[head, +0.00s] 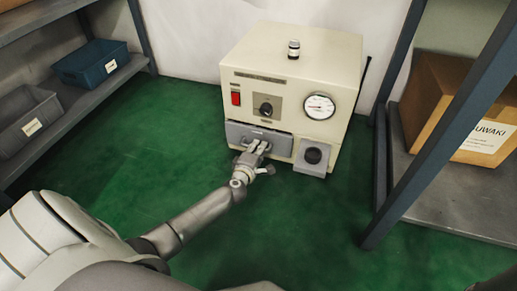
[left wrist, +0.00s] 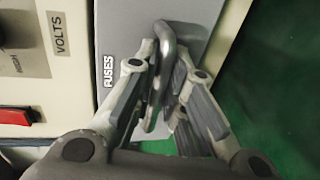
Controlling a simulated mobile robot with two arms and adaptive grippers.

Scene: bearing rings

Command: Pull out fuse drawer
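The fuse drawer (head: 233,133) is a grey panel low on the front left of a cream machine. In the left wrist view its grey front (left wrist: 120,25) carries a "FUSES" label and a bent metal handle (left wrist: 166,40). My left gripper (head: 256,148) is at the drawer front in the head view. In the left wrist view the fingers of the left gripper (left wrist: 167,75) stand on both sides of the handle and appear closed on it. The gripper hides part of the drawer front. I cannot tell whether the drawer stands out from the machine. My right gripper is not in view.
The cream machine (head: 290,45) has a red switch (head: 236,98), a knob (head: 266,109), a gauge (head: 319,106) and a grey socket block (head: 313,157). Shelves with bins (head: 92,62) stand left, and a shelf with a carton (head: 440,90) right. The green floor (head: 300,225) is clear in front.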

